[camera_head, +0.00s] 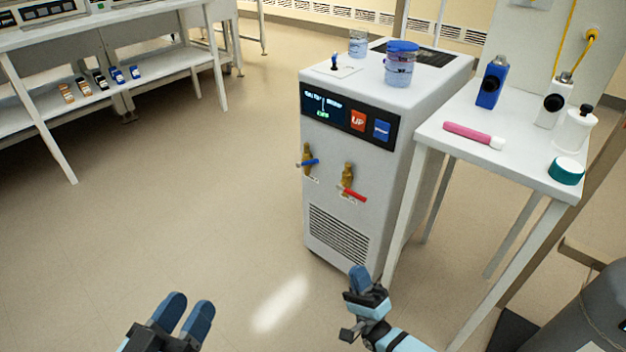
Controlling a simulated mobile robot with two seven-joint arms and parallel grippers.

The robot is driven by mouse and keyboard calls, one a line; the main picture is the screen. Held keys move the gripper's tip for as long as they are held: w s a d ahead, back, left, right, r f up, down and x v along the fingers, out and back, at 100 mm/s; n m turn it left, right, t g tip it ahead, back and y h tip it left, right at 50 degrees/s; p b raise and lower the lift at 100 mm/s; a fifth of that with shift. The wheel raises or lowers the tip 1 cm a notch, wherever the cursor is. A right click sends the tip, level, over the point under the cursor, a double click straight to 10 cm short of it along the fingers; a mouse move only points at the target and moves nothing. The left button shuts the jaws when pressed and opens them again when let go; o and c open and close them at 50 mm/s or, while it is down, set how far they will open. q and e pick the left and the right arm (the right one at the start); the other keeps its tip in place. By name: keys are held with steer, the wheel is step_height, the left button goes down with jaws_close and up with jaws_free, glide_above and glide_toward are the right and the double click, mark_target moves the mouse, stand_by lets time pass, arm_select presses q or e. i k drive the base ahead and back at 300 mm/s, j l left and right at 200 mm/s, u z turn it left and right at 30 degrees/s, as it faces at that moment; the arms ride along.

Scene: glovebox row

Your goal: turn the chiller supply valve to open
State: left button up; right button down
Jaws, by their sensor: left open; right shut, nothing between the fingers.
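The chiller (352,130) is a white floor unit with a dark display panel (345,116) on its front. Two brass valves sit below the panel. The left valve has a blue lever (309,162) and the right one a red lever (353,194). My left gripper (187,308) is open and empty at the bottom, apart from the chiller. My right gripper (359,277) is shut and empty, in front of the chiller's lower part and below both valves.
A grey cylinder (590,315) is at lower right. Floor left of the chiller is clear.

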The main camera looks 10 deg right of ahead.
mark_target(307, 163)
steer(key=i, duration=0.95)
